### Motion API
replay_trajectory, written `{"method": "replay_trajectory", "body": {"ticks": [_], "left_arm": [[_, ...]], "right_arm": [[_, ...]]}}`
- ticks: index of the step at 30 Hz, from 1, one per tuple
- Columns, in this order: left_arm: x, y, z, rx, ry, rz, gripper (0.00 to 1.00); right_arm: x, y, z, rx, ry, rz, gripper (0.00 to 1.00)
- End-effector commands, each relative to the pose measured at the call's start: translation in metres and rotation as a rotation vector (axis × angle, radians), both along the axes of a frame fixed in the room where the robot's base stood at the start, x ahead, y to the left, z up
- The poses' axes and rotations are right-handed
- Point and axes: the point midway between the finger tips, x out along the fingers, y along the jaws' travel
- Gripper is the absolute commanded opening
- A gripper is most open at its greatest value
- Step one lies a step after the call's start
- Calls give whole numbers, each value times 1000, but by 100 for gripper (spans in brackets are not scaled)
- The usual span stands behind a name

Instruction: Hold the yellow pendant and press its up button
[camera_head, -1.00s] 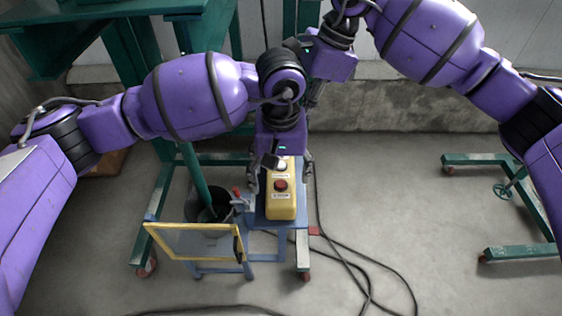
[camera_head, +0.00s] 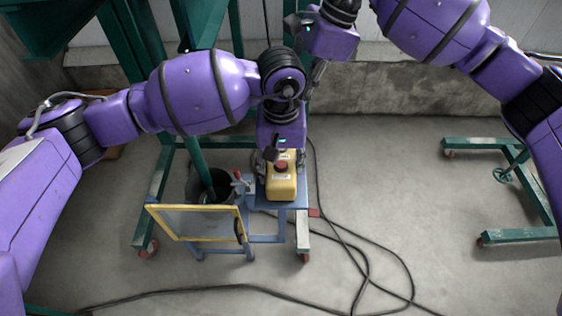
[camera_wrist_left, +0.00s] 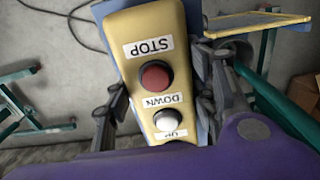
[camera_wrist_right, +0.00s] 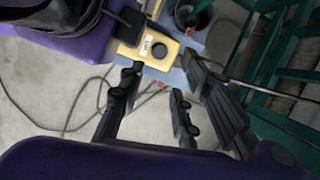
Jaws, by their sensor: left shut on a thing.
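The yellow pendant (camera_head: 283,188) is over the blue trolley in the head view; I cannot tell whether it touches it. My left gripper (camera_head: 276,162) is shut on its sides. In the left wrist view, the pendant (camera_wrist_left: 150,45) shows a red button (camera_wrist_left: 155,77), a white button (camera_wrist_left: 167,121) and STOP, DOWN and UP labels upside down. My left gripper (camera_wrist_left: 160,95) has fingers on both sides of it. My right gripper (camera_wrist_right: 158,95) has its fingers spread with nothing between them, near the pendant (camera_wrist_right: 132,52).
A blue trolley (camera_head: 277,236) with a yellow-framed panel (camera_head: 197,237) stands below, beside a black bucket (camera_head: 212,187). Black cables (camera_head: 350,247) lie on the floor. Green frames stand left and right (camera_head: 508,237). The floor at front right is mostly clear.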

Motion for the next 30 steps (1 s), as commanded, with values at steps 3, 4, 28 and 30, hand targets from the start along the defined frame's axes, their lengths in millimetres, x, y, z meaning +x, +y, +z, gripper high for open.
{"method": "replay_trajectory", "body": {"ticks": [3, 4, 28, 30], "left_arm": [[0, 0, 0, 0, 0, 0, 11], [0, 0, 0, 0, 0, 0, 11], [0, 0, 1, 0, 0, 0, 11], [0, 0, 1, 0, 0, 0, 11]], "right_arm": [[0, 0, 0, 0, 0, 0, 27], [0, 0, 0, 0, 0, 0, 23], [0, 0, 0, 0, 0, 0, 0], [0, 0, 0, 0, 0, 0, 0]]}}
